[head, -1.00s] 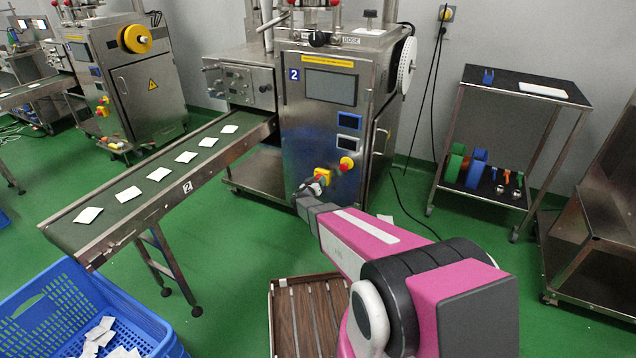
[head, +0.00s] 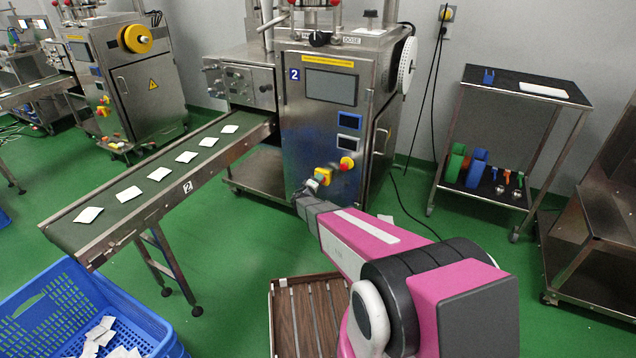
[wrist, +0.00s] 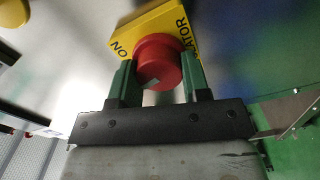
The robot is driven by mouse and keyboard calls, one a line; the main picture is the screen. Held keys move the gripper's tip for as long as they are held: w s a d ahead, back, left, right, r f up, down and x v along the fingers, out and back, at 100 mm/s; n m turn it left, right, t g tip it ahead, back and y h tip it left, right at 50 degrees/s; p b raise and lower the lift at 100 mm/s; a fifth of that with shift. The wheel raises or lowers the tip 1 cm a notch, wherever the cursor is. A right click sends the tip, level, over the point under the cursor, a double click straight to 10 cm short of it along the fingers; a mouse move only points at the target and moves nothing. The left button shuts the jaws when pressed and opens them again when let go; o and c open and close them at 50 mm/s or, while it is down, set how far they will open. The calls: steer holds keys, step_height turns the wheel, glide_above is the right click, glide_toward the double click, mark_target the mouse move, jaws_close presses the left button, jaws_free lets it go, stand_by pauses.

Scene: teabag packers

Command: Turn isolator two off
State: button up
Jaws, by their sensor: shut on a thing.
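Isolator two is a yellow plate (wrist: 140,22) with a red round knob (wrist: 157,55) on the wrist view. The plate bears "ON" on its left and part of the word "ISOLATOR" on its right. A pale mark shows on the knob's lower edge. My gripper (wrist: 160,72) has one green finger on each side of the knob and is shut on it. In the head view, the isolator (head: 324,173) is on the lower front of the steel machine marked 2 (head: 330,130). My gripper (head: 314,184) partly covers it there.
A red button on a yellow base (head: 346,164) sits just up and right of the isolator. Conveyor 2 (head: 150,205) with several packets runs left of the machine. A blue crate (head: 60,310) and a slatted wooden tray (head: 310,315) are in front. A trolley (head: 520,85) stands right.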

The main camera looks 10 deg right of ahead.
steer(key=n, duration=0.6)
steer(key=shift+f, duration=0.1)
stand_by(0.6)
steer(key=o, duration=0.9)
steer(key=shift+o, duration=0.2)
steer(key=shift+a, duration=0.1)
steer(key=v, duration=1)
steer(key=shift+s+a, duration=0.15)
steer(key=shift+s, duration=0.2)
